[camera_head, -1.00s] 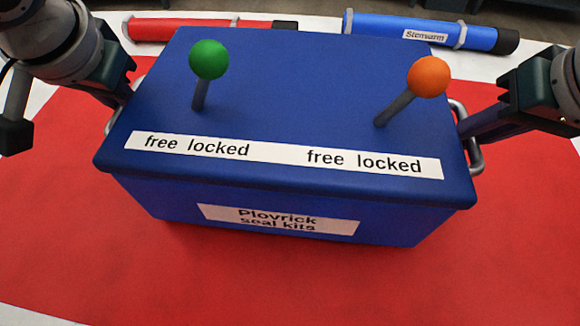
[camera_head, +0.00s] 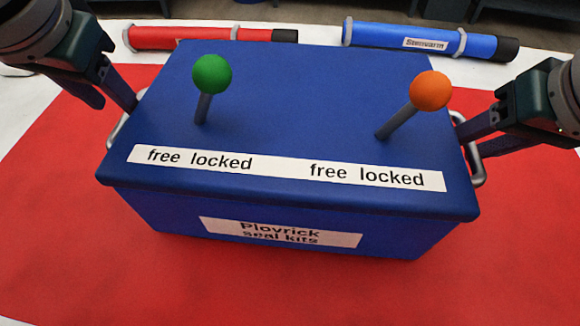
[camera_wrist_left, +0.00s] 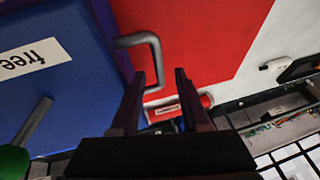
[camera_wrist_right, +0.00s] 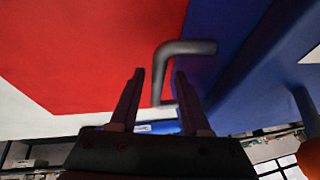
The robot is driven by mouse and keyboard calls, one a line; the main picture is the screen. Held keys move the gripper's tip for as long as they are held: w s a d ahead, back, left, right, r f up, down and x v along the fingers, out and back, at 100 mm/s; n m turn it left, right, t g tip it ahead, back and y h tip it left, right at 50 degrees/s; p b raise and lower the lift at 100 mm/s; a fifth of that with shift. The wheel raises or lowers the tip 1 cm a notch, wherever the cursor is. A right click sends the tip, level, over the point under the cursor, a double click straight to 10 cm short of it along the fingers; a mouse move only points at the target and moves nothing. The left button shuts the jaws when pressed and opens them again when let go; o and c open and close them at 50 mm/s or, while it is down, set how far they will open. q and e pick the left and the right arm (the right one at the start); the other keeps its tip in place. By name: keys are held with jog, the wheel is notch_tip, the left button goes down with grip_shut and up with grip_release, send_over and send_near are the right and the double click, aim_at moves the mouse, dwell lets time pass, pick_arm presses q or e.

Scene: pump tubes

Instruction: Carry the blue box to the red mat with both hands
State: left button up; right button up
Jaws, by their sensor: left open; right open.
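The blue box (camera_head: 300,100) sits upright on the red mat (camera_head: 60,220). Its lid carries a green-knobbed lever (camera_head: 212,74) and an orange-knobbed lever (camera_head: 430,90), both leaning right, above "free locked" labels. My left gripper (camera_head: 128,102) is open at the left handle (camera_head: 117,132). In the left wrist view that handle (camera_wrist_left: 152,50) reaches down to between the fingertips (camera_wrist_left: 158,75). My right gripper (camera_head: 472,135) is open at the right handle (camera_head: 477,165). In the right wrist view that handle (camera_wrist_right: 160,70) shows between the open fingertips (camera_wrist_right: 159,75). Contact cannot be told.
Behind the box lie a red tube (camera_head: 210,36) and a blue tube (camera_head: 425,40) on the white table top (camera_head: 318,30). Red mat shows bare in front of the box and on both sides.

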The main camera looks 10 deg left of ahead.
jog(key=shift+s+r, duration=0.1)
jog(key=shift+r, duration=0.2)
pick_arm(q)
jog(key=v, duration=0.7)
pick_arm(e)
jog(key=v, duration=1.1)
jog(key=shift+r, duration=0.2)
pick_arm(q)
jog(key=shift+s, duration=0.1)
pick_arm(e)
jog(key=shift+s, duration=0.1)
